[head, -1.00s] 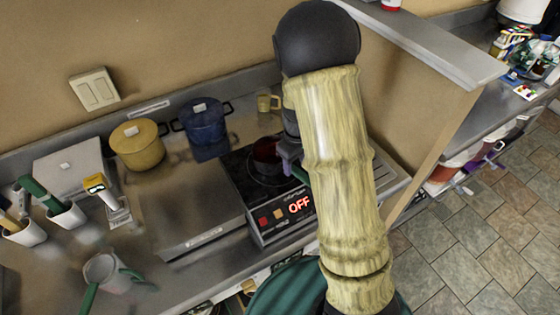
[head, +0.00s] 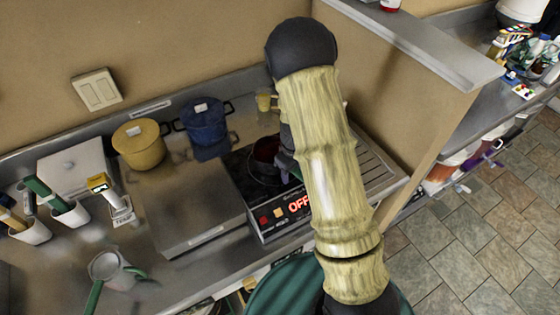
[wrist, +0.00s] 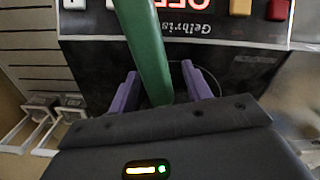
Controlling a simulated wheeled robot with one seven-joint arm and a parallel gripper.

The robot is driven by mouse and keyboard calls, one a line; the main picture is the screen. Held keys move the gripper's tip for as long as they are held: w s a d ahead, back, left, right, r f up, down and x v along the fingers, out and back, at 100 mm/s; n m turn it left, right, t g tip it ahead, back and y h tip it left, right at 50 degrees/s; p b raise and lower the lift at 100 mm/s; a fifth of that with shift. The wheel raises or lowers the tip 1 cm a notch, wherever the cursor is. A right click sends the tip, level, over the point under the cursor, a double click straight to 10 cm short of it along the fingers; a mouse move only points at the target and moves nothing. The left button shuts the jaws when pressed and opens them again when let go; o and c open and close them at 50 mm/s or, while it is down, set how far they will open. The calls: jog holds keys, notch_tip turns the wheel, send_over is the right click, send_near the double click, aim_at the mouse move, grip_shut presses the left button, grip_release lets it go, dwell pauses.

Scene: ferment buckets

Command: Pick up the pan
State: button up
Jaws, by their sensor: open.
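The pan (head: 266,150), dark red inside, sits on the black cooktop (head: 240,172) in the head view, partly hidden by my arm. Its green handle (wrist: 143,40) runs down the middle of the wrist view. My gripper (wrist: 159,72) is open, with one purple finger on each side of the handle and gaps showing between. In the head view my gripper (head: 286,163) is mostly hidden behind my forearm, close to the pan's right side.
A blue pot (head: 204,122) and a yellow pot (head: 139,145) stand behind and left of the cooktop. A yellow mug (head: 264,103) is near the wall. A partition wall (head: 405,100) rises at right.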

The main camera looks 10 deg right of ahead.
jog(key=shift+c, duration=0.4)
grip_shut()
jog(key=shift+r, duration=0.25)
jog(key=shift+r+b, duration=1.1)
jog(key=shift+r, duration=3.7)
